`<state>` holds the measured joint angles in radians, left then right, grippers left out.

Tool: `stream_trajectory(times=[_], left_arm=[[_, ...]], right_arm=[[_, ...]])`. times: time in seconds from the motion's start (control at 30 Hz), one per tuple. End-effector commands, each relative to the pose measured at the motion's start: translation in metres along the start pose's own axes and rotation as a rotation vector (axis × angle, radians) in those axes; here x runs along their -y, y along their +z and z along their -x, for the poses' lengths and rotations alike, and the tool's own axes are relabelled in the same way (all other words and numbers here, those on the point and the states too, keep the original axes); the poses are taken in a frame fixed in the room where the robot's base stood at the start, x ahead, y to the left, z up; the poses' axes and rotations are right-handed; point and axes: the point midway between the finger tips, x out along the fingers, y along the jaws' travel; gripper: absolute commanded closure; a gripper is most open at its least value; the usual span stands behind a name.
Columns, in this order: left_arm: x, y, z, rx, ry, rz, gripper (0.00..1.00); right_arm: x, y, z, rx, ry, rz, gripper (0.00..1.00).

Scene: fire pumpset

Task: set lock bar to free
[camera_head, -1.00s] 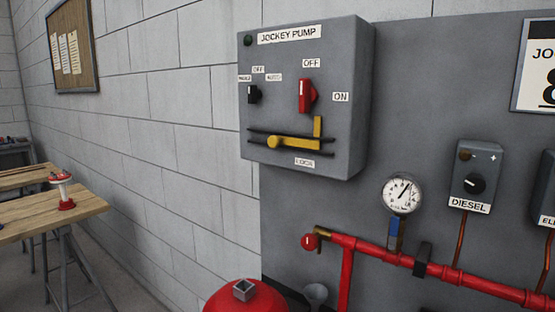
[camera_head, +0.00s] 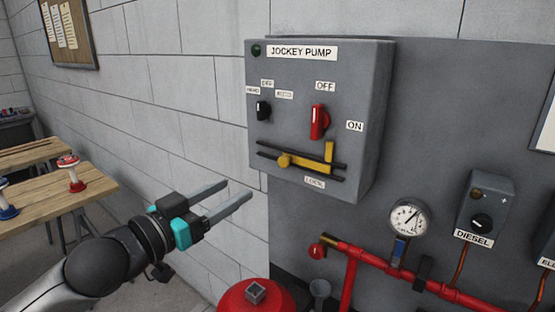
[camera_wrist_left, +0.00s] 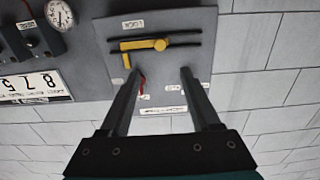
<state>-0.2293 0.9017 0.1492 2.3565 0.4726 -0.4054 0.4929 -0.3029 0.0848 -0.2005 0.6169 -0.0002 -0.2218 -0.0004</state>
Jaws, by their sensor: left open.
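The yellow lock bar (camera_head: 305,164) sits on two dark rails low on the grey jockey pump box (camera_head: 355,130), above the LOCK label (camera_head: 314,183). Its round knob is at the left and its upright tab at the right, below the red switch (camera_head: 319,122). In the left wrist view the lock bar (camera_wrist_left: 142,45) appears upside down, beyond the fingers. My left gripper (camera_head: 236,194) is open and empty, left of and below the box, apart from it. It also shows in the left wrist view (camera_wrist_left: 157,80). My right gripper is not in view.
A small black selector (camera_head: 263,110) is left of the red switch. A gauge (camera_head: 409,218), red pipe (camera_head: 400,277) and diesel box (camera_head: 481,213) are at lower right. A red vessel (camera_head: 252,299) stands below. A wooden table (camera_head: 45,207) is at left.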

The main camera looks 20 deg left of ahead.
Motion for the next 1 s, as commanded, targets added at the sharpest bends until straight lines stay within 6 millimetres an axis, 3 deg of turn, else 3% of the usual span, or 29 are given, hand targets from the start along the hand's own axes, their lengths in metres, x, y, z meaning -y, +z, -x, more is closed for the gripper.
stream_trajectory(times=[0.47,1.0], left_arm=[[0.001,-0.001,-0.046,-0.002,-0.001,0.0,0.36],[0.001,-0.001,-0.116,-0.001,-0.002,0.001,0.36]], right_arm=[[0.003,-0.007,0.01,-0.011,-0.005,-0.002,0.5],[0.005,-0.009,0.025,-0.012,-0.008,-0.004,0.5]])
